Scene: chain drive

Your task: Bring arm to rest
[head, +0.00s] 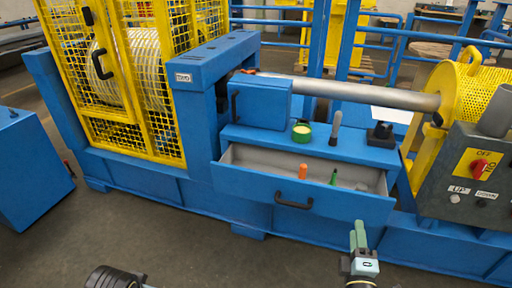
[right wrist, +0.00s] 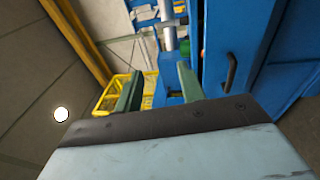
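My right gripper (head: 358,228) is at the bottom right of the head view, in front of and below the open drawer (head: 240,187). Its two green fingers point up and away from me. In the right wrist view the fingers (right wrist: 158,75) stand apart with nothing gripped between them. The drawer front and its handle are clear of the gripper in the head view. At the bottom left of the head view a dark rounded part of my left arm shows; its fingers are out of frame.
The blue machine (head: 330,150) carries a green-yellow round item (head: 301,132), a grey-handled tool (head: 335,127) and a black block (head: 381,131). An orange item (head: 303,171) and a green item (head: 333,177) are in the drawer. A control panel (head: 470,180) stands right. Floor is free at front left.

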